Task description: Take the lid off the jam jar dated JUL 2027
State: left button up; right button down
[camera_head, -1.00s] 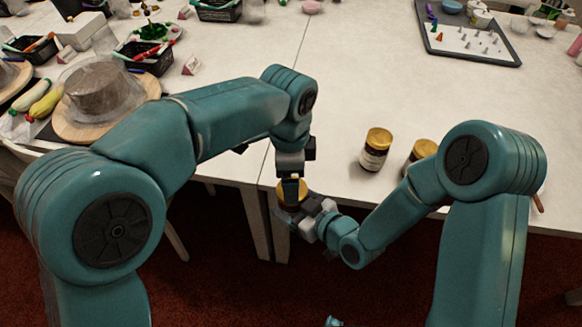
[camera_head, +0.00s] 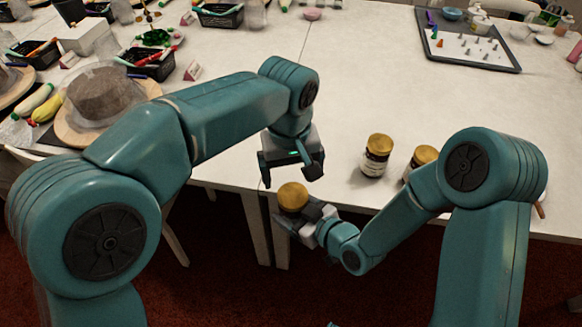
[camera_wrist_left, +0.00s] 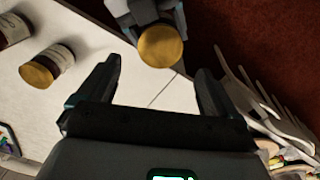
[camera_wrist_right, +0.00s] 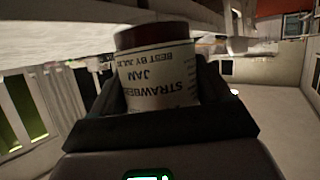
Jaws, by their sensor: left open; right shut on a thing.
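A jam jar with a gold lid (camera_head: 293,196) is held upright in my right gripper (camera_head: 308,219), past the table's front edge. In the right wrist view its white label (camera_wrist_right: 160,82) appears upside down and reads STRAWBERRY JAM, BEST BY JUL; the year is not readable. The gold lid also shows in the left wrist view (camera_wrist_left: 160,45) and sits on the jar; I cannot tell whether it is loosened. My left gripper (camera_head: 290,172) is open and empty just above and behind the lid, apart from it. Its spread fingers show in the left wrist view (camera_wrist_left: 158,75).
Two other gold-lidded jars, one nearer the middle (camera_head: 376,155) and one partly behind my right arm (camera_head: 424,155), stand on the white table (camera_head: 370,75). A dark tray (camera_head: 468,40) with small pieces is at the back right. A covered cake (camera_head: 104,92) stands at left.

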aim_at(293, 195)
pick_arm(q)
notch_tip(293, 195, down, 7)
jog(key=shift+w+d, duration=0.1)
dwell(0.3)
jog(key=c, duration=1.1)
jog(key=shift+n, duration=1.2)
jog(key=shift+r, duration=0.2)
jog(key=shift+r, duration=0.95)
